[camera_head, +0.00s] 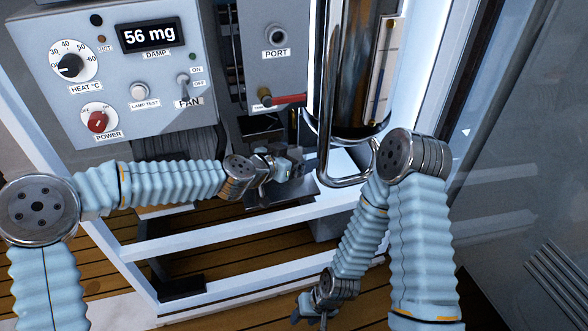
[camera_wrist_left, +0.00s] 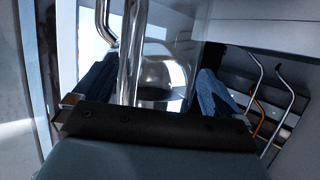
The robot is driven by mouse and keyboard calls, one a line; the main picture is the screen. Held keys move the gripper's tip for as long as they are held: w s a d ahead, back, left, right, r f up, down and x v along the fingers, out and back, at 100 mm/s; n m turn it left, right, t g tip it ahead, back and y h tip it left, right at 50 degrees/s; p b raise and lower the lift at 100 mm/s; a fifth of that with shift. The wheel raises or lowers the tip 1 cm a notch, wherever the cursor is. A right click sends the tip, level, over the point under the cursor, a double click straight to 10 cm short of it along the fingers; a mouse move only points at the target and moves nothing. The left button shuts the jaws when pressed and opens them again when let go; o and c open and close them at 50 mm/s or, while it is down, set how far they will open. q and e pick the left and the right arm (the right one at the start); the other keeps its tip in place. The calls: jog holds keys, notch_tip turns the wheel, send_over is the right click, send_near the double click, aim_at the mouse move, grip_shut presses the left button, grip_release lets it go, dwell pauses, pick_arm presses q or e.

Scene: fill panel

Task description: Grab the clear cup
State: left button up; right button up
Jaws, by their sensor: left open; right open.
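My left gripper (camera_head: 290,166) is in front of the cabinet, below the red-handled tap (camera_head: 282,100) and left of the bent chrome tube (camera_head: 345,182). In the left wrist view the left gripper (camera_wrist_left: 150,92) has its dark blue fingers wide apart.
A grey control panel (camera_head: 145,112) with knobs and a display reading 56 mg is at upper left. A tall steel cylinder (camera_head: 348,75) with a gauge (camera_head: 384,75) stands right of the tap. White frame rails (camera_head: 230,235) cross below my left arm. A grey wall is at right.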

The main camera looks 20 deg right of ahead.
pick_arm(q)
jog(key=shift+w+d+f, duration=0.25)
jog(key=shift+w+d, duration=0.15)
jog(key=shift+d, duration=0.15)
jog(key=c, duration=1)
jog(key=shift+r, duration=0.1)
jog(key=shift+c, duration=0.2)
